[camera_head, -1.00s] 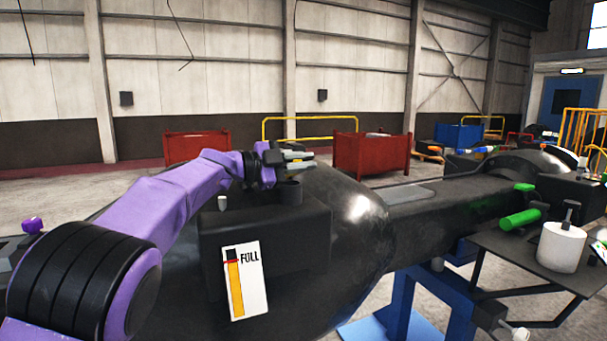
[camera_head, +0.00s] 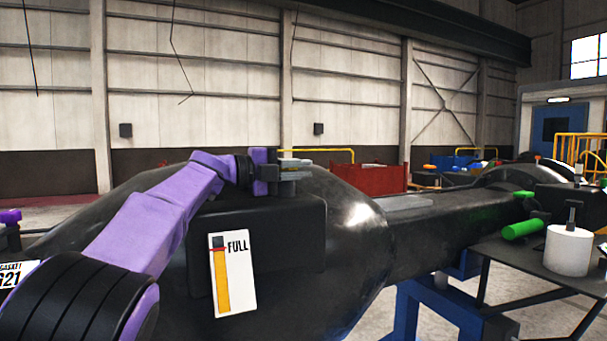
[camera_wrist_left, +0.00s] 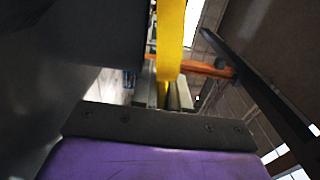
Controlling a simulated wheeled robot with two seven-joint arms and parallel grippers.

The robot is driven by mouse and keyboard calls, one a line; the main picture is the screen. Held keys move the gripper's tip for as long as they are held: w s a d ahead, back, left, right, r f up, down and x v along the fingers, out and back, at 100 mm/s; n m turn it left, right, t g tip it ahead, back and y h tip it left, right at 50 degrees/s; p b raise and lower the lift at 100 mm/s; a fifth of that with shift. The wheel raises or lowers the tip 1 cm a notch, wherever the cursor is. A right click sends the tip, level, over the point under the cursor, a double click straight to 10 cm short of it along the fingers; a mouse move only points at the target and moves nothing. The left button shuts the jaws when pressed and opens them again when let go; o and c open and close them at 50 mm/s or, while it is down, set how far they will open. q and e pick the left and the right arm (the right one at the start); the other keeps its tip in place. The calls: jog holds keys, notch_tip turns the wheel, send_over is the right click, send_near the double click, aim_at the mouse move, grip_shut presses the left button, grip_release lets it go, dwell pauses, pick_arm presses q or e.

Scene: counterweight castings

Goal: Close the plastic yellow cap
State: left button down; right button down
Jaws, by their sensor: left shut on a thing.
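My left gripper (camera_head: 298,168) is at the top of the black box-shaped tank (camera_head: 275,235), above a short dark filler neck (camera_head: 288,188). In the left wrist view a flat yellow piece, likely the cap (camera_wrist_left: 171,40), runs down between the fingers of my left gripper (camera_wrist_left: 168,95), which is shut on it. In the head view the cap cannot be made out behind the gripper. Whether it touches the neck cannot be told. My right gripper is in neither view.
A label marked FULL (camera_head: 232,275) is on the tank's front. The big black casting (camera_head: 350,230) extends right. A green cylinder (camera_head: 523,230) and a white cylinder (camera_head: 568,250) are on a dark side table (camera_head: 500,255). A red bin (camera_head: 375,178) stands behind.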

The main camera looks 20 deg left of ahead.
pick_arm(q)
jog(key=c, duration=1.2)
grip_release()
jog(key=shift+w, duration=0.15)
jog(key=shift+w+f, duration=0.15)
jog(key=shift+w, duration=0.05)
jog(key=b+v, duration=0.3)
jog(key=v, duration=0.6)
jog(key=shift+s+a+f, duration=0.1)
jog(key=shift+s+a, duration=0.1)
jog(key=shift+a, duration=0.05)
jog(key=shift+s+a, duration=0.35)
jog(key=shift+a, duration=0.1)
